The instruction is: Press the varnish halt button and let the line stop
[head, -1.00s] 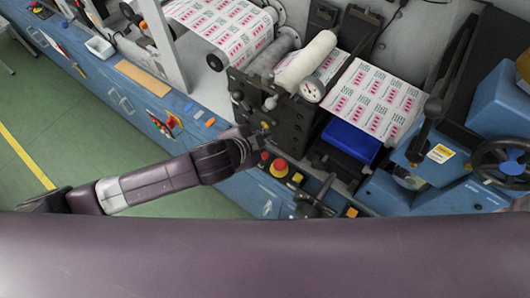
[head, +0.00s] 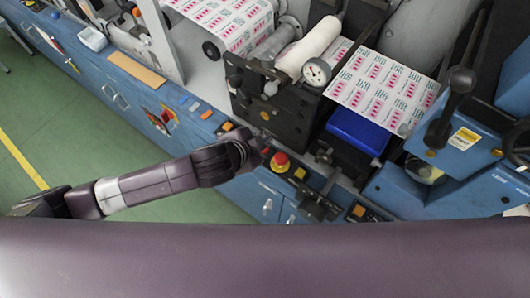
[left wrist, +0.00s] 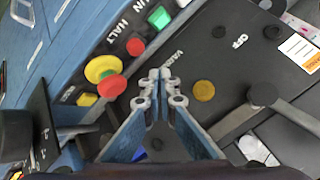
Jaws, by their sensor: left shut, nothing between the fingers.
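My left gripper (head: 264,152) is shut and empty, low over the front control strip of the machine. In the left wrist view its closed fingertips (left wrist: 160,78) are in front of a dark panel with lettering starting "VARN". A red button (left wrist: 135,46) beside the word HALT is up and left of the fingertips, apart from them in the picture. A green button (left wrist: 159,18) is beyond it, by lettering ending "UN". A red mushroom button on a yellow base (left wrist: 101,70) is left of the fingertips; it also shows in the head view (head: 280,162). My right gripper is not in view.
A yellow round knob (left wrist: 204,91) is right of the fingertips, and a yellow button (left wrist: 87,99) is at the left. The printed web (head: 380,88), a blue tray (head: 357,132) and a handwheel (head: 520,145) lie behind or right. Green floor (head: 60,130) is clear.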

